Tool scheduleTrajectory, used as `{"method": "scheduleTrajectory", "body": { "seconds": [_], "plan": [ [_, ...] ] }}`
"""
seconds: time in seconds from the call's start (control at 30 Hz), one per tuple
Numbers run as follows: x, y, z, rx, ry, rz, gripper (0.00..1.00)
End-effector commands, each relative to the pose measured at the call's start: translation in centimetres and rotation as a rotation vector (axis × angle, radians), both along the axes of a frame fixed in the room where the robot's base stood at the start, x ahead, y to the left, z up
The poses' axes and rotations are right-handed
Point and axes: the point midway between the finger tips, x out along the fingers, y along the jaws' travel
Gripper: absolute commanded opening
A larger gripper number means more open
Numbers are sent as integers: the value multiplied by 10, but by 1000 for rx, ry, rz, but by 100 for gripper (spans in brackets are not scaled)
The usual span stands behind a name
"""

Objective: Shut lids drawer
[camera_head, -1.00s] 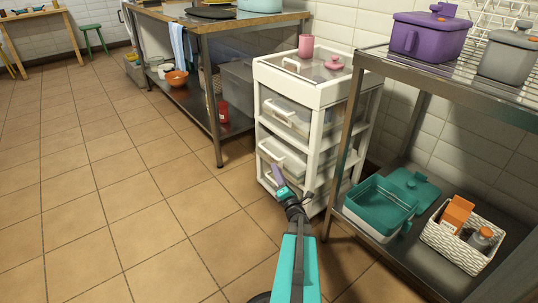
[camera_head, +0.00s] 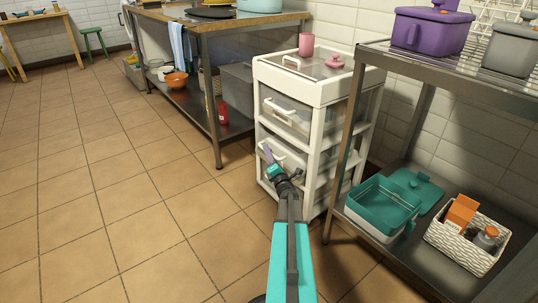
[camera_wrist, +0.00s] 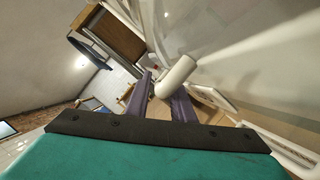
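A white drawer unit (camera_head: 317,94) with clear drawer fronts stands between the two metal tables. Its upper drawer (camera_head: 284,112) looks flush. The drawer below it (camera_head: 292,148) has a white handle, and my gripper (camera_head: 268,157) is right in front of it, covering part of its front. I cannot tell how far this drawer sticks out, and no label is readable. In the wrist view my two purple fingers (camera_wrist: 160,98) are apart, with the rounded end of a white handle (camera_wrist: 177,74) between or just beyond their tips. Whether they touch it is unclear.
A pink cup (camera_head: 306,45) and pink lid (camera_head: 334,62) sit on the unit's top. The metal shelf (camera_head: 352,120) at right stands close to the unit, with a teal container (camera_head: 384,202) and white basket (camera_head: 462,257) low down. The tiled floor (camera_head: 110,190) at left is clear.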

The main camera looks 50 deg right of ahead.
Motion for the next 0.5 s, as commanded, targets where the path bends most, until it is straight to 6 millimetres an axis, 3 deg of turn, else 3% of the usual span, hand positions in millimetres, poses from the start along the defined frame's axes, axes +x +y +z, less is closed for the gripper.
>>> {"method": "scheduleTrajectory", "body": {
  "seconds": [0.27,0.4,0.5],
  "plan": [
    [0,0,1,0,0,0,22],
    [0,0,1,0,0,0,0],
    [0,0,0,0,0,0,0]
  ]
}}
